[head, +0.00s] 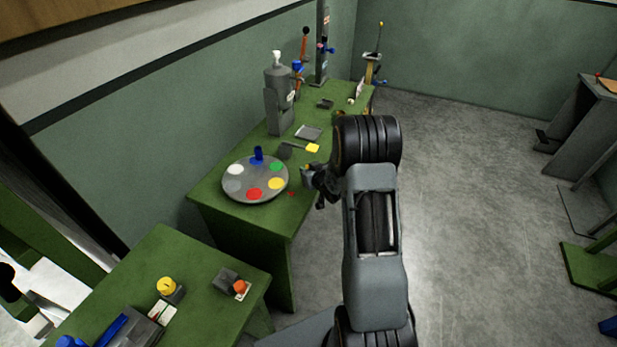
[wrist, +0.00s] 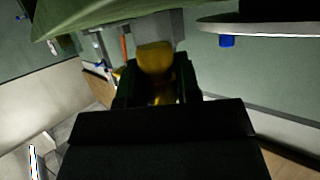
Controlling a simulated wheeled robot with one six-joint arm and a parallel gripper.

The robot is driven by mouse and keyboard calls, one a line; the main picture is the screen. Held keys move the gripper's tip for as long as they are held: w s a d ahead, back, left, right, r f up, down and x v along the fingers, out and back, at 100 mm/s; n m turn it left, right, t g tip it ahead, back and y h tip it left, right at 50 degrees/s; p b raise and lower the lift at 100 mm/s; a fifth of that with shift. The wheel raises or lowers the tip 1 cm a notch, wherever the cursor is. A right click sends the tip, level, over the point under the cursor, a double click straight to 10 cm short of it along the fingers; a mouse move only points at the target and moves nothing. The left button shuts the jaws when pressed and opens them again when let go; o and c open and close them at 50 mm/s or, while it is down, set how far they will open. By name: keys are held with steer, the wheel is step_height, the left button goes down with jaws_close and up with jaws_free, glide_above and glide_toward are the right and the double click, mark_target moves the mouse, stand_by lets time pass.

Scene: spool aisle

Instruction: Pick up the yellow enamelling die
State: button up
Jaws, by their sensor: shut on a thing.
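My gripper (head: 311,176) is at the right edge of the far green table in the head view, beside the round disc. In the wrist view my gripper (wrist: 156,80) is shut on a rounded yellow-gold piece, the yellow enamelling die (wrist: 155,57), which shows between the dark fingers. Its lower part is partly hidden by the fingers.
The grey disc (head: 236,193) with colour patches and a blue peg stands left of my gripper. A nearer green table (head: 200,262) holds a yellow-topped piece (head: 167,285).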

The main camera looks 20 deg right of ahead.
steer(key=s+d+r, duration=0.8)
steer(key=s+r, duration=0.2)
steer(key=s, duration=0.2)
steer(key=w+a+n+y, duration=0.3)
steer(key=a, duration=1.8)
steer(key=s+d+m+h, duration=0.2)
steer(key=d+m+h, duration=0.1)
steer(key=d, duration=1.8)
steer(key=shift+s+r, duration=0.2)
steer(key=shift+s, duration=0.1)
